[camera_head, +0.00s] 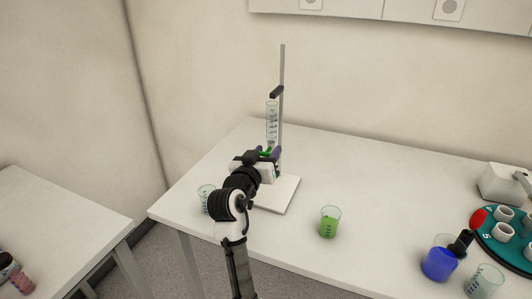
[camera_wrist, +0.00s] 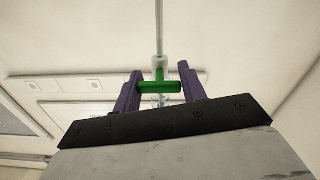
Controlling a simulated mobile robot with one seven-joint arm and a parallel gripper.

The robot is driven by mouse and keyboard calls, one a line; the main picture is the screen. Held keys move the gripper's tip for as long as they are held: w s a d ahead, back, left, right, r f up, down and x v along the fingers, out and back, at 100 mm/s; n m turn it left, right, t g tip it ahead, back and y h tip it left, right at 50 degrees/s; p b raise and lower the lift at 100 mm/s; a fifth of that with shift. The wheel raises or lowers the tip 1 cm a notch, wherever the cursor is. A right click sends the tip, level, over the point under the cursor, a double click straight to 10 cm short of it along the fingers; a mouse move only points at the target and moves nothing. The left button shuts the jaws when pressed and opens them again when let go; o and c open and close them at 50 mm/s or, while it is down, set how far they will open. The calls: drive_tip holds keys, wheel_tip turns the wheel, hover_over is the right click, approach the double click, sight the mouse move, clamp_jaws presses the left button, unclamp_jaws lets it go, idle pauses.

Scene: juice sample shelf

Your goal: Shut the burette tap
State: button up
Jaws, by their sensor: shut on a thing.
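The clear graduated burette (camera_head: 271,122) is held upright on a stand on the white table. Its green tap (camera_head: 267,150) is at the burette's lower end. My gripper (camera_wrist: 160,71) has its two purple fingers on either side of the tap's green handle and is shut on it. In the wrist view the green handle (camera_wrist: 160,87) lies crosswise between the fingers, with the burette tube (camera_wrist: 158,30) above it. In the head view my gripper and arm hide part of the stand's lower area.
The stand's rod (camera_head: 282,65) and white base (camera_head: 287,190) are behind and right of my gripper. A clear beaker (camera_head: 205,193) stands left, and a beaker of green liquid (camera_head: 329,222) right. A blue-filled beaker (camera_head: 438,265) and a teal rack (camera_head: 490,240) are farther right.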

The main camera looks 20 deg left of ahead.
drive_tip(key=o, duration=1)
drive_tip(key=shift+c, duration=0.2)
drive_tip(key=s+b, duration=0.4)
drive_tip(key=s, duration=0.9)
drive_tip(key=shift+s+a, duration=0.25)
drive_tip(key=shift+s, duration=0.15)
